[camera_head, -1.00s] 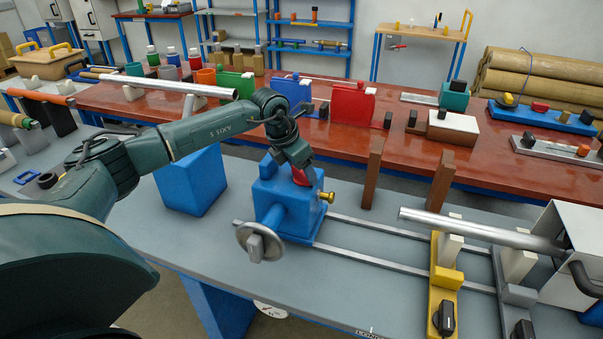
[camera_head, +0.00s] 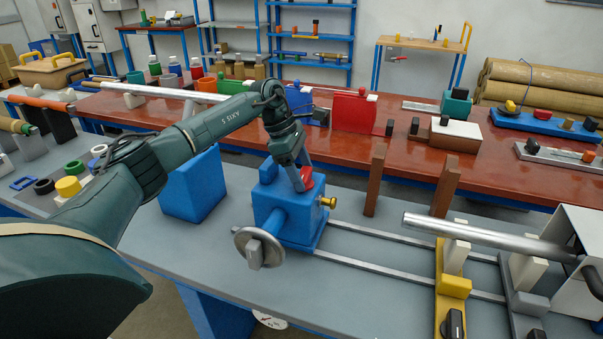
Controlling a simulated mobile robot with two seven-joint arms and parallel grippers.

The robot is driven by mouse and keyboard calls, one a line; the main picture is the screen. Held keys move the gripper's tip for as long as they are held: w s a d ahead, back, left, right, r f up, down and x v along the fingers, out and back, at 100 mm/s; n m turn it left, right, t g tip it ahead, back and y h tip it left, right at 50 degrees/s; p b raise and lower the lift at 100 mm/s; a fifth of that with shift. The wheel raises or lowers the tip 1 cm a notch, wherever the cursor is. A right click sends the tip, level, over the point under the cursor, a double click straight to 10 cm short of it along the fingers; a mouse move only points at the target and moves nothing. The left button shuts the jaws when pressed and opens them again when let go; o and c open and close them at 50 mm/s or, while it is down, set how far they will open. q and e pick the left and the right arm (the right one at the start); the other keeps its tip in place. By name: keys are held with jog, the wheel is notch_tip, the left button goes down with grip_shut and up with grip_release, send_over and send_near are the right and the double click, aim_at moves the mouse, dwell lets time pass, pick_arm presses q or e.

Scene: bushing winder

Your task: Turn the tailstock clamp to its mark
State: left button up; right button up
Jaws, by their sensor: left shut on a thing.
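The blue tailstock (camera_head: 290,217) stands on two grey rails on the near bench, with a round handwheel (camera_head: 258,248) at its front and a brass knob (camera_head: 327,201) on its right side. The red clamp (camera_head: 306,175) is on top of the tailstock. My left gripper (camera_head: 299,182) reaches down from above and is shut on the red clamp, its fingers partly covering it. I cannot make out the clamp's mark. My right gripper is not in view.
A metal bar (camera_head: 485,236) lies on white supports to the right, by a yellow bracket (camera_head: 453,285). Two brown posts (camera_head: 375,180) stand behind the rails. A blue block (camera_head: 192,187) is left of the tailstock. The grey bench top between is clear.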

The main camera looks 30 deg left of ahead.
pick_arm(q)
jog(key=shift+w+m, duration=0.1)
jog(key=shift+m, duration=0.4)
jog(key=shift+r, duration=0.1)
jog(key=o, duration=1)
jog(key=b+v, duration=0.1)
jog(key=v, duration=1.2)
jog(key=shift+w, duration=0.15)
